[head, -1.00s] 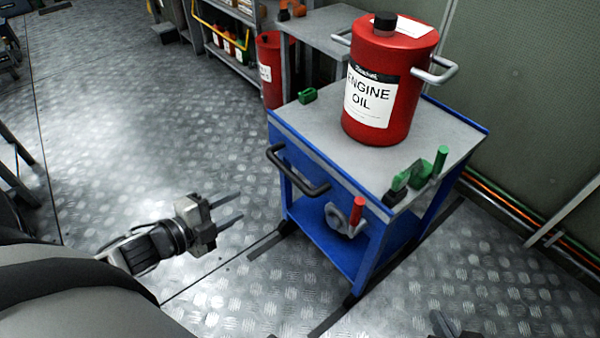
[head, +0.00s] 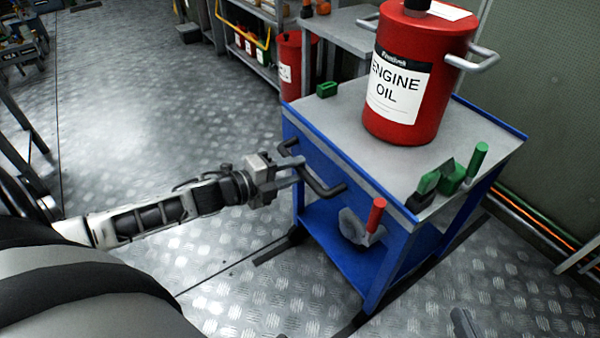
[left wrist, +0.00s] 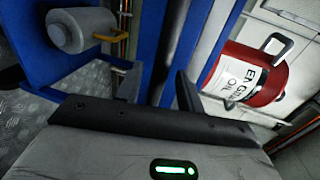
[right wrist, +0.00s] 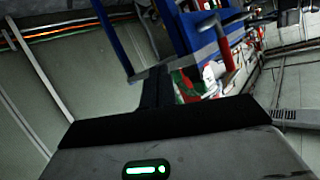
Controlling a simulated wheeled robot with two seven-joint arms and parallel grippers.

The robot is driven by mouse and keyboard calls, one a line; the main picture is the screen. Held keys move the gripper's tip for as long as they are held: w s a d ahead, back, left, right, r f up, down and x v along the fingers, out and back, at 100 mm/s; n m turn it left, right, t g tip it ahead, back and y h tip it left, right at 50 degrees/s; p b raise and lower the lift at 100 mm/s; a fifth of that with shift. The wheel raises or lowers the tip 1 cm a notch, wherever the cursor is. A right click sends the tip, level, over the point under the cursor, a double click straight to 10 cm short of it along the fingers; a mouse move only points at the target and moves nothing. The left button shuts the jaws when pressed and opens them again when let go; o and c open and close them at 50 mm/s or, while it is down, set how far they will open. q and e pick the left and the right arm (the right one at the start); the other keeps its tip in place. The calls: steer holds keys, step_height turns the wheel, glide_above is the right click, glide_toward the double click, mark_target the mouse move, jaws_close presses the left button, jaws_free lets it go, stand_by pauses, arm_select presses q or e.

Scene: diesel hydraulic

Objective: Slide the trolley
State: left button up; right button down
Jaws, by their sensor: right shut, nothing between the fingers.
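The blue trolley (head: 345,262) with a grey top stands right of centre in the head view. Its dark bar handle (head: 325,186) is on the near left side. My left gripper (head: 293,170) is at this handle, its fingers overlapping it in the picture. In the left wrist view its fingers (left wrist: 158,90) are apart, with the trolley's blue frame (left wrist: 147,45) beyond. My right gripper (right wrist: 155,88) is shut and empty in the right wrist view, with the trolley (right wrist: 193,32) ahead.
A shelf (head: 245,55) stands behind, a wall at right.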

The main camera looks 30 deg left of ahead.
arm_select(q)
steer(key=shift+x, duration=1.25)
arm_select(e)
steer(key=shift+a+r, duration=0.1)
steer(key=shift+r, duration=0.25)
arm_select(q)
jaws_close()
steer(key=shift+s, duration=0.2)
